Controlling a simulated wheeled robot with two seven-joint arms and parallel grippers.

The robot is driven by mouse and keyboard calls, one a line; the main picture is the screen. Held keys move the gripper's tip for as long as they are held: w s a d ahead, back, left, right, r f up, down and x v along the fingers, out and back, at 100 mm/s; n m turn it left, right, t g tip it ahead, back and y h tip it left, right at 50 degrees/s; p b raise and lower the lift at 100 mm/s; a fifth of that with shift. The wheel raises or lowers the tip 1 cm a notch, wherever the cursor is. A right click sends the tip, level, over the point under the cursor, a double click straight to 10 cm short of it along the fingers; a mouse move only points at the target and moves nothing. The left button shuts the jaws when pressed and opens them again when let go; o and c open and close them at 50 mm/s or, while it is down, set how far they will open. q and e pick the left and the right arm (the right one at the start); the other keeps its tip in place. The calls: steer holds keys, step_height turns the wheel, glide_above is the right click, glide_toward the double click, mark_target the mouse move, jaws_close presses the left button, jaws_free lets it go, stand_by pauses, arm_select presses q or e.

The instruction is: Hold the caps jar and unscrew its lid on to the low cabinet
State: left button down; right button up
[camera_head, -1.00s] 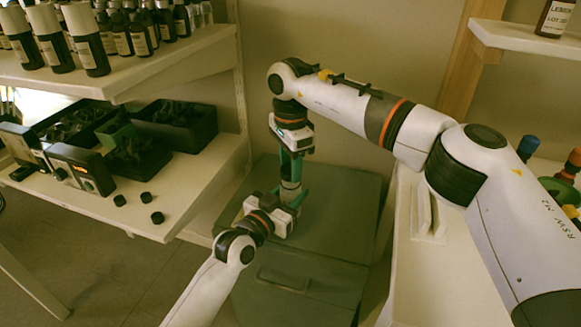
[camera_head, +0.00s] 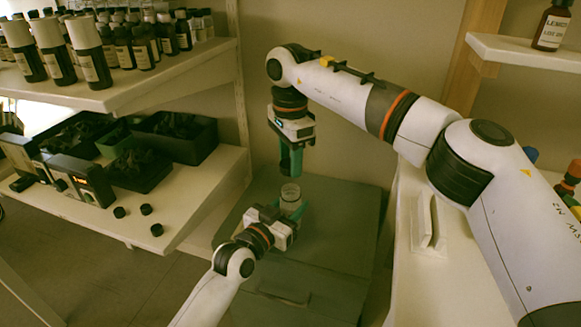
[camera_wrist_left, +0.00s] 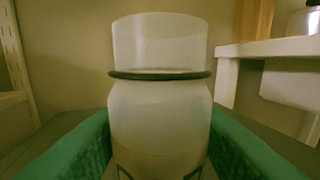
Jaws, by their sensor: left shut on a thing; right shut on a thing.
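The caps jar (camera_head: 291,191) is clear and upright, with its neck bare at the top. In the left wrist view the jar (camera_wrist_left: 160,100) stands between green fingers, with a dark ring below its clear neck. My left gripper (camera_head: 288,207) is shut on it over the low cabinet (camera_head: 345,210). My right gripper (camera_head: 290,168) points down above the jar, apart from it, with its green fingers shut on the lid. The lid is mostly hidden between those fingers. The cabinet's grey-green top is bare around the grippers.
At left, a shelf unit holds several bottles (camera_head: 92,67) above and black bins (camera_head: 175,135) below. Several loose black caps (camera_head: 146,209) lie on the lower shelf. A white counter (camera_head: 455,265) stands at right, and a bottle (camera_head: 552,26) sits on the upper right shelf.

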arm_select(q)
steer(key=c, duration=0.7)
jaws_free()
